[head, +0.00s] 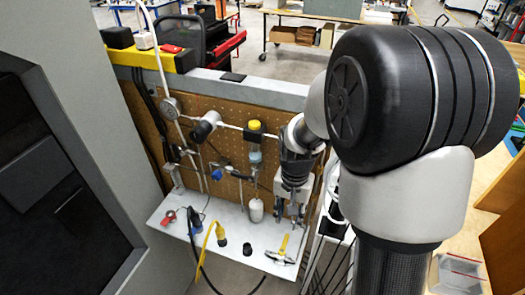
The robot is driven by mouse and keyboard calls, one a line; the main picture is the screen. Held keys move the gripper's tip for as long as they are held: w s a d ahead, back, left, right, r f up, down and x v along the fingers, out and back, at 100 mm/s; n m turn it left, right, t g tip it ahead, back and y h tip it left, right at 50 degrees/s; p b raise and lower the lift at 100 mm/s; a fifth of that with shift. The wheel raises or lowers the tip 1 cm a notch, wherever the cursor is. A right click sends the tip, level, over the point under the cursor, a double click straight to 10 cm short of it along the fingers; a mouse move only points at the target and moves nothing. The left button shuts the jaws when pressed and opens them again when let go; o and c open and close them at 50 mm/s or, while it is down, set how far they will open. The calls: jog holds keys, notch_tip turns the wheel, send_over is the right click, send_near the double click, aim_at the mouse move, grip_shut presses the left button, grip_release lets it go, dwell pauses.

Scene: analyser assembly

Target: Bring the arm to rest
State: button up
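My arm fills the right of the head view, with its large black and white joint close to the camera. The arm reaches toward a brown pegboard panel (232,105). My gripper (290,205) points down in front of the panel's right part, above the white shelf (232,262). Its dark body shows, but its fingertips are small and blend with the fittings behind, so I cannot tell whether it is open or holds anything.
The panel carries pipes, a round gauge (170,107) and a yellow-capped fitting (254,138). A grey cabinet (95,130) stands left; a wooden bench (478,205) lies right.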

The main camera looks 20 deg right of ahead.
jog(key=s+a+r+n+t, duration=0.2)
jog(key=s+r+n, duration=0.1)
jog(key=s+r, duration=0.5)
jog(key=s+a+r+n+t, duration=0.2)
jog(key=s+a+r+n, duration=0.1)
jog(key=s+r, duration=0.5)
jog(key=shift+s+a+r+n+t, duration=0.2)
jog(key=shift+s+r+n+t, duration=0.15)
jog(key=shift+r+n, duration=0.5)
jog(key=shift+r, duration=0.2)
